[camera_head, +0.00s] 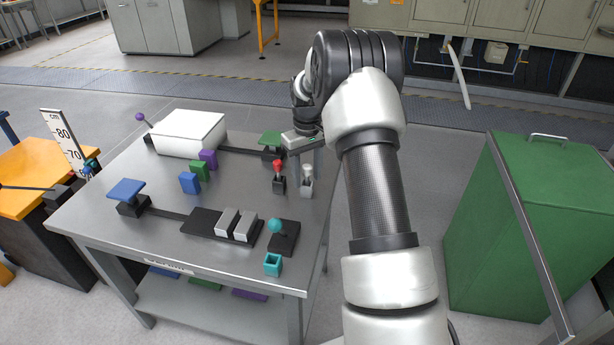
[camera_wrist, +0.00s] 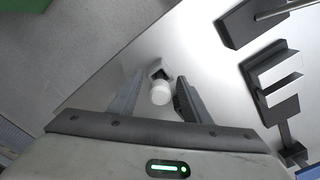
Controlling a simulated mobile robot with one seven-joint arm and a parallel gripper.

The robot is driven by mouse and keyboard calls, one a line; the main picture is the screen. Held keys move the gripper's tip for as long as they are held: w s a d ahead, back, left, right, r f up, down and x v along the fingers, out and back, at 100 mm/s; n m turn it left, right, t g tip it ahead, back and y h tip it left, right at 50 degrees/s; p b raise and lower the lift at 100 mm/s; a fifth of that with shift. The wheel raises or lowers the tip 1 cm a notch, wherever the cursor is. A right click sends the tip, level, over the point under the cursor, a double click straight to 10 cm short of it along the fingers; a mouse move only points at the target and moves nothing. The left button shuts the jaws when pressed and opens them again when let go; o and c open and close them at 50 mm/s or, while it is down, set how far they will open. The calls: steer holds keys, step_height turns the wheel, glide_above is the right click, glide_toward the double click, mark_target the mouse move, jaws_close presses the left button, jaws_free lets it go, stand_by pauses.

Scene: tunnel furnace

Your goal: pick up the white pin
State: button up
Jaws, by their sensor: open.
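The white pin (camera_head: 307,171) stands upright in a small grey block near the right edge of the metal table (camera_head: 335,185). In the wrist view the white pin (camera_wrist: 160,94) shows its rounded top between the two fingers. My gripper (camera_head: 306,165) points down over the pin from above. In the wrist view my gripper (camera_wrist: 160,78) is open, one finger on each side of the pin, with visible gaps. Whether the fingertips reach down beside the pin's head is hard to tell.
A red pin (camera_head: 278,167) in a black block stands close on the left. A green plate (camera_head: 270,138) on a dark base is behind. A teal ball lever (camera_head: 275,226) and teal cup (camera_head: 272,263) are nearer the front. A green bin (camera_head: 520,220) stands right of the table.

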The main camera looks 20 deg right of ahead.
steer(key=shift+c, duration=0.4)
jaws_close()
steer(key=shift+r, duration=0.2)
step_height(320, 180, up, 10)
steer(key=shift+f+p, duration=0.15)
steer(key=shift+p, duration=0.95)
steer(key=s+a+r+m, duration=0.2)
steer(key=s+a+r, duration=0.1)
steer(key=s+a, duration=0.95)
steer(key=s+r+p, duration=0.4)
steer(key=r+p, duration=0.3)
steer(key=p, duration=1.1)
steer(key=shift+d+r, duration=0.2)
steer(key=shift+r, duration=0.2)
